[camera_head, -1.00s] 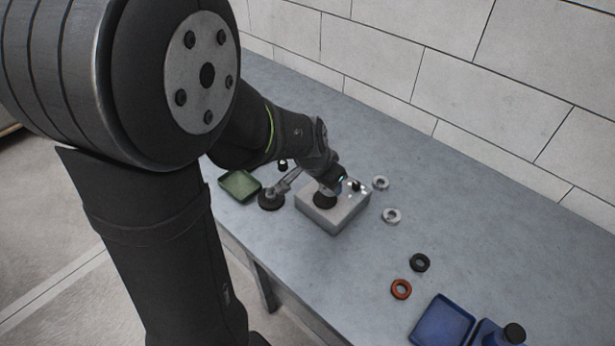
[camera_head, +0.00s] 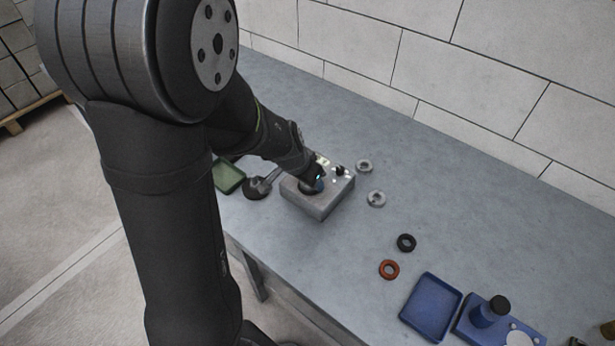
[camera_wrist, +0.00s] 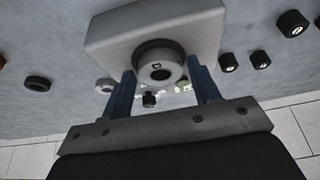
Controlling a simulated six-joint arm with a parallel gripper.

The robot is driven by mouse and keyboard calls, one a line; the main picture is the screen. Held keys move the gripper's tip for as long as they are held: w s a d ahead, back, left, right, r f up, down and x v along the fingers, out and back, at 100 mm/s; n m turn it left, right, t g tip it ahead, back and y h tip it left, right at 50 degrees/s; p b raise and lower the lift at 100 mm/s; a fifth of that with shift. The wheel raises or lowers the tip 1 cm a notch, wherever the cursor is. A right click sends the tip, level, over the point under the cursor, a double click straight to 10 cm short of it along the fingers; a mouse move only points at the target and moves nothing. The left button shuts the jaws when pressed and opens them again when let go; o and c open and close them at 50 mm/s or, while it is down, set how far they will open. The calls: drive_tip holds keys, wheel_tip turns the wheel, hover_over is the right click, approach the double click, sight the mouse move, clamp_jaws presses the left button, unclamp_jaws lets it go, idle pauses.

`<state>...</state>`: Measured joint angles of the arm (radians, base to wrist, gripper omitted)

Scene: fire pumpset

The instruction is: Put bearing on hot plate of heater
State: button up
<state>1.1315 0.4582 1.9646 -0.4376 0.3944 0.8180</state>
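The heater (camera_head: 322,206) is a grey box on the bench, with a dark round hot plate (camera_wrist: 158,47) on its top. It fills the upper middle of the wrist view. A grey ring-shaped bearing (camera_wrist: 162,72) with a dark hole appears in front of the hot plate, lined up closely with it. I cannot tell whether it rests on the plate or is just above it. My gripper (camera_wrist: 161,76) has its two blue fingers on either side of the bearing, very close to its sides; contact is unclear. In the head view my gripper (camera_head: 317,185) is over the heater, and the bearing is hidden.
Two silver rings (camera_head: 364,166) (camera_head: 376,198), a black ring (camera_head: 406,243) and a red ring (camera_head: 389,270) lie right of the heater. A blue tray (camera_head: 431,307) and a blue part (camera_head: 490,318) are at lower right. A green tray (camera_head: 228,177) and a dark round-based item (camera_head: 256,187) are left.

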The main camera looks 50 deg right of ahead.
drive_tip(key=shift+o, duration=0.2)
drive_tip(key=shift+r, duration=0.3)
drive_tip(key=v, duration=1.1)
drive_tip(key=shift+a+r, duration=0.25)
drive_tip(key=shift+r, duration=0.05)
drive_tip(key=shift+f, duration=0.1)
drive_tip(key=x, duration=1.2)
drive_tip(key=shift+r, duration=0.2)
